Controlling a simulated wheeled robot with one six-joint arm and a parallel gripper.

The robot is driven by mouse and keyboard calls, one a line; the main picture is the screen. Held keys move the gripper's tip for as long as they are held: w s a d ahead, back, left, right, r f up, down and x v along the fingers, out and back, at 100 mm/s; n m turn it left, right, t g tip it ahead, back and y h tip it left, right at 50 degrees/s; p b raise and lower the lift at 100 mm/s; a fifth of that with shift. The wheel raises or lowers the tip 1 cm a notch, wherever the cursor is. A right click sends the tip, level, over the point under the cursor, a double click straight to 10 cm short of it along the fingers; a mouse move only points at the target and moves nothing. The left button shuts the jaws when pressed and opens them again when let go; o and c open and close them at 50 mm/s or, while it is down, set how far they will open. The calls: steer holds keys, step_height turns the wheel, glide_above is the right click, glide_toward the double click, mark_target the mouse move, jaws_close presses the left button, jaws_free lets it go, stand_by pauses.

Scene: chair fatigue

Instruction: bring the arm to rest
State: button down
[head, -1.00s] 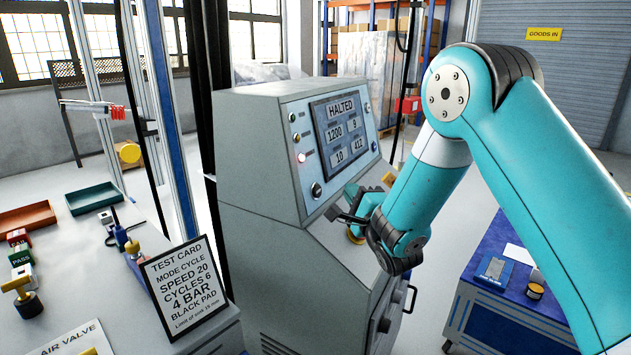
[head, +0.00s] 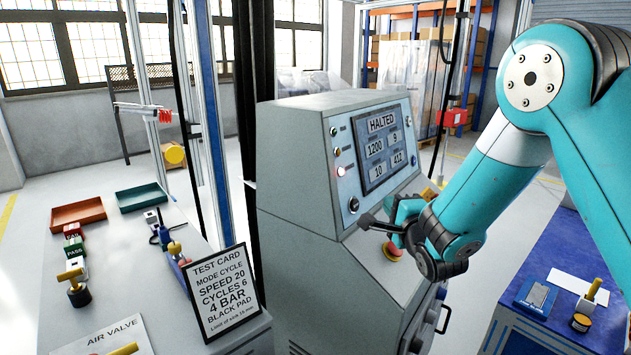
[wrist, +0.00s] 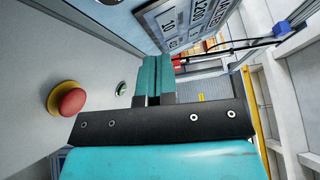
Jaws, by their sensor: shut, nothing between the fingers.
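My gripper (head: 380,222) is at the end of my teal arm, in front of the grey console (head: 300,170) and its sloped panel. Its fingers are shut with nothing between them. In the wrist view the closed fingers (wrist: 152,80) point along the console, with the panel beside them. A red mushroom button with a yellow collar (wrist: 70,101) is to the left of the fingers in the wrist view. In the head view the button (head: 393,252) is just below the gripper; I see no contact. The console screen (head: 384,148) reads HALTED, with 1200, 9, 10 and 412.
A bench on the left holds a test card (head: 222,290), a red tray (head: 78,214), a green tray (head: 142,197) and small parts. Floor shows between the console and this table.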

steer(key=s+a+r+n+g+p, duration=0.1)
steer(key=s+n+g, duration=0.5)
steer(key=s, duration=0.6)
steer(key=s+a+r+n+g+y+p, duration=0.1)
steer(key=s+a+r+n+g, duration=0.2)
steer(key=s+n, duration=0.7)
steer(key=s+a+r+n+g+p, duration=0.1)
steer(key=s+r+n+g, duration=0.3)
steer(key=s+n+g, duration=0.4)
steer(key=s+a+g, duration=0.1)
steer(key=s, duration=0.6)
steer(key=shift+s+a+r+y, duration=0.25)
steer(key=shift+a+r+y, duration=0.05)
steer(key=shift+a+r, duration=0.1)
